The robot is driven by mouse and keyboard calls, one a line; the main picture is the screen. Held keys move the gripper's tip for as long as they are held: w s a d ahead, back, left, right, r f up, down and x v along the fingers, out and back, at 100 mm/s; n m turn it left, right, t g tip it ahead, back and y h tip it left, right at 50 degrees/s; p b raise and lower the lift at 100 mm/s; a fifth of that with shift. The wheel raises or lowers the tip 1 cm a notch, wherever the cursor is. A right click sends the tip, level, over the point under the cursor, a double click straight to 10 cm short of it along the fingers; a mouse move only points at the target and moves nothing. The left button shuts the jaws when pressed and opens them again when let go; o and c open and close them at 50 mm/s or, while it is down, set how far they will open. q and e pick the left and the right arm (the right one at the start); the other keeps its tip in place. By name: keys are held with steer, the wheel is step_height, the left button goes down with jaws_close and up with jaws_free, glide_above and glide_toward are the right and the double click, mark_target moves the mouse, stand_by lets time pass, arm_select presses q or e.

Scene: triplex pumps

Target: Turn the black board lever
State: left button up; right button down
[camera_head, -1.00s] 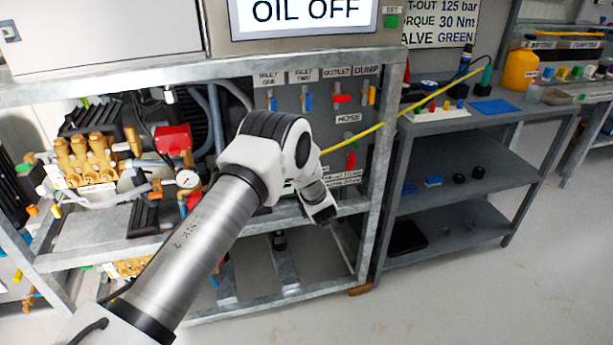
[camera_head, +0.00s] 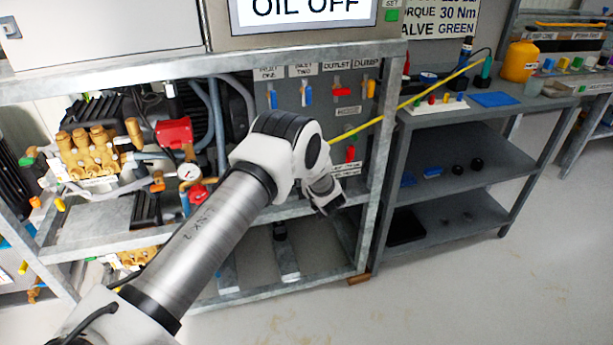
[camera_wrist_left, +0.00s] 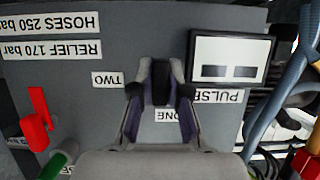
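In the left wrist view, the grey board (camera_wrist_left: 95,25) fills the picture, its labels upside down. My left gripper (camera_wrist_left: 160,75) is at the board between the labels TWO and ONE. Its two fingers stand close on either side of a dark, upright shape, the black board lever (camera_wrist_left: 160,88), and seem to grip it. The lever's base is mostly hidden. In the head view my left arm reaches from the lower left to the lower part of the board, and its wrist hides the lever. My right gripper is not in view.
A red lever (camera_wrist_left: 38,118) and a small display (camera_wrist_left: 229,58) flank my gripper on the board. The frame's steel post (camera_head: 378,170) stands right of my wrist. The grey shelf (camera_head: 455,165) stands further right.

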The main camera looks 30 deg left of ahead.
arm_select(q)
steer(key=o, duration=0.4)
steer(key=shift+f, duration=0.1)
steer(key=shift+o, duration=0.2)
steer(key=v, duration=0.8)
